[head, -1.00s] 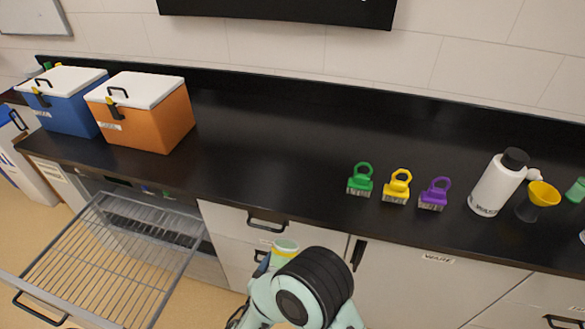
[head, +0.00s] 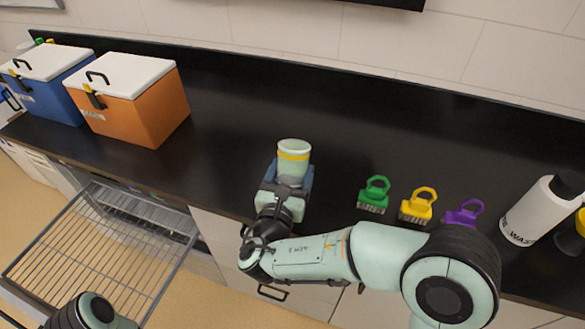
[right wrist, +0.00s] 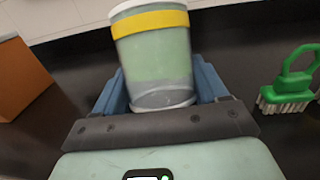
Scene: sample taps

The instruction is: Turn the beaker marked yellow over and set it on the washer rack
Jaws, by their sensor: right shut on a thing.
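The beaker (head: 293,160) is pale green with a yellow band near its top. It stands upright, with its wider, rimmed end up. My right gripper (head: 288,180) is shut on its lower part, over the front of the black counter. In the right wrist view the beaker (right wrist: 158,60) sits between the blue fingers, its clear base towards the palm. The washer rack (head: 98,245) is a grey wire rack pulled out at the lower left, and its visible part is empty. My left gripper is out of view; only a piece of my left arm shows at the bottom left.
Green (head: 374,195), yellow (head: 417,206) and purple (head: 463,214) brushes stand right of the beaker, behind my right arm. A white wash bottle (head: 540,210) is further right. Orange (head: 130,100) and blue (head: 45,85) coolers stand left. The counter between cooler and beaker is clear.

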